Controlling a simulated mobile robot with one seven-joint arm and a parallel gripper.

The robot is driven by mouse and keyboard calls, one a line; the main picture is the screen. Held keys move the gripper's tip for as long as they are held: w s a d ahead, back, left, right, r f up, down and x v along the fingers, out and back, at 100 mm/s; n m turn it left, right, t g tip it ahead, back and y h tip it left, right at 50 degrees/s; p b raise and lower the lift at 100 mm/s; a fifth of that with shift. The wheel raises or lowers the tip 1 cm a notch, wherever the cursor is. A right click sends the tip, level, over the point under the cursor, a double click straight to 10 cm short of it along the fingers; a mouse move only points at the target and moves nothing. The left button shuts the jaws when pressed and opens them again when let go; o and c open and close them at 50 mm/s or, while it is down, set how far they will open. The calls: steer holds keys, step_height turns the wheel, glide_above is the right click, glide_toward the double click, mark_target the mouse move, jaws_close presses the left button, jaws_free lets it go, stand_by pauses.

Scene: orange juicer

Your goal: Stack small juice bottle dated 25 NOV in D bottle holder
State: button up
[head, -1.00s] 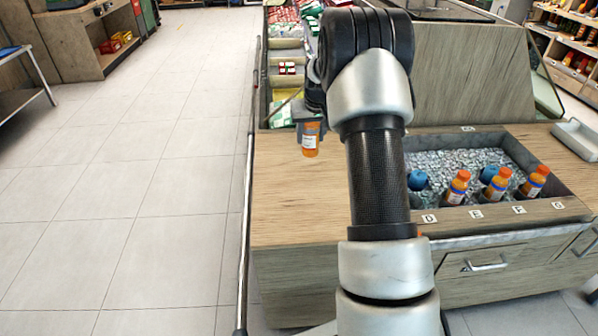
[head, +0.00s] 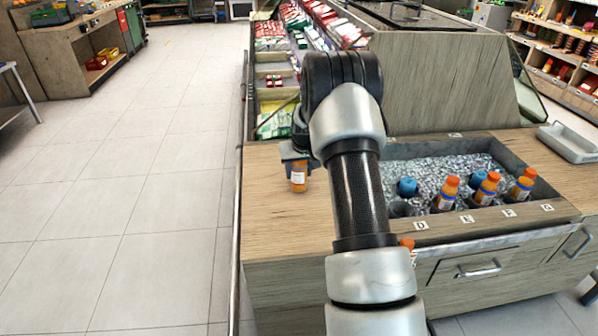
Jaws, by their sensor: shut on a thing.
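A small orange juice bottle (head: 298,182) with a white label hangs upright below my gripper (head: 297,161), above or at the left part of the wooden counter. I cannot tell whether it touches the wood. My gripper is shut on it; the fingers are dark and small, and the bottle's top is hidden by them. The date on the label is too small to read. The D label (head: 420,225) is on the front rim of the ice bin, right of my arm. A dark, empty-looking round holder (head: 400,208) sits in the ice behind it.
The ice bin (head: 440,165) holds several orange-capped bottles (head: 445,195) along its front and blue-topped items (head: 407,187). An orange-and-white thing (head: 408,244) is partly hidden by my arm. A grey tray (head: 567,143) lies at the right. The counter's left part (head: 285,225) is clear.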

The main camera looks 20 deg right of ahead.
steer(key=shift+f, duration=0.15)
steer(key=o, duration=1.3)
